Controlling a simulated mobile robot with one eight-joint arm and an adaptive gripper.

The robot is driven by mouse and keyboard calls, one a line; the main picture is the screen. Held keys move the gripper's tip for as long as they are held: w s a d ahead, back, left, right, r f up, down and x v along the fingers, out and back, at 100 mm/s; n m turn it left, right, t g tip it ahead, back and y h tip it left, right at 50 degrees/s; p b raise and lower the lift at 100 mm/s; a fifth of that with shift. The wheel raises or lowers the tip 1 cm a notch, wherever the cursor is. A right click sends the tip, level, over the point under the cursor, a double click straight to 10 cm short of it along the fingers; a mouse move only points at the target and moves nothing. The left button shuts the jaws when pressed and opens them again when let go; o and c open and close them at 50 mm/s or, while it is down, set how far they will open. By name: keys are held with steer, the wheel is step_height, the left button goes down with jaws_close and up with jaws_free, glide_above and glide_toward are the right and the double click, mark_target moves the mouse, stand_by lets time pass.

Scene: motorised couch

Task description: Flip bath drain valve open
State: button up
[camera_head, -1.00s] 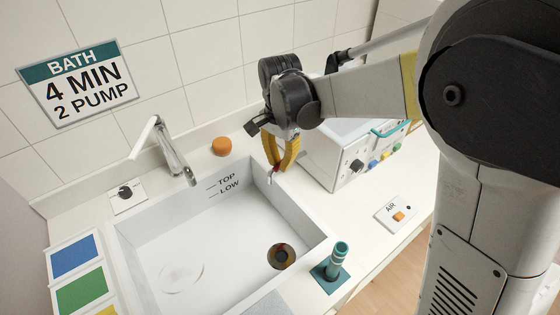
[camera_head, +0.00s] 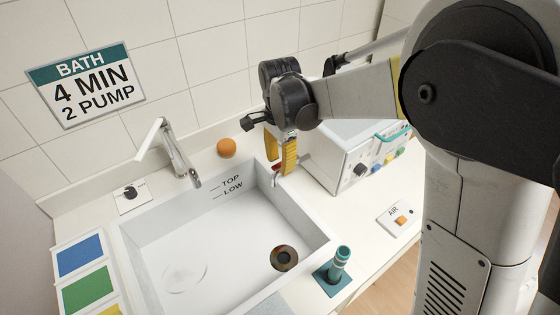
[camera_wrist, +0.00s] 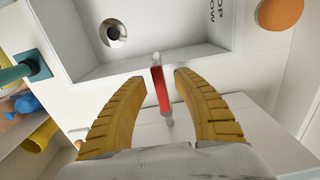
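A red lever (camera_wrist: 160,90) with pale ends stands at the rim of the white sink (camera_wrist: 215,42). In the wrist view it lies between the two yellow fingers of my gripper (camera_wrist: 163,77). The fingers are apart, with the left tip closer to the lever; contact is unclear. In the head view my gripper (camera_head: 281,168) points down at the sink's back right corner. Only a little red of the lever (camera_head: 277,167) shows there beside the fingers. The dark round drain (camera_head: 284,258) is in the sink floor and also shows in the wrist view (camera_wrist: 113,32).
A white control box (camera_head: 345,155) stands right of my gripper. An orange ball-like thing (camera_head: 226,148) and the tap (camera_head: 178,158) are behind the sink. A teal upright handle (camera_head: 338,265) stands at the front right, near the AIR switch plate (camera_head: 398,217).

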mark_target(280, 164)
step_height(280, 164, up, 12)
stand_by(0.6)
steer(key=s+d+f+n+t+b, duration=0.1)
steer(key=s+d+f+n+t, duration=0.2)
steer(key=s+d+n+t, duration=0.4)
steer(key=s+d+n, duration=0.4)
steer(key=s+d, duration=0.6)
steer(key=s, duration=0.1)
steer(key=shift+d+f, duration=0.15)
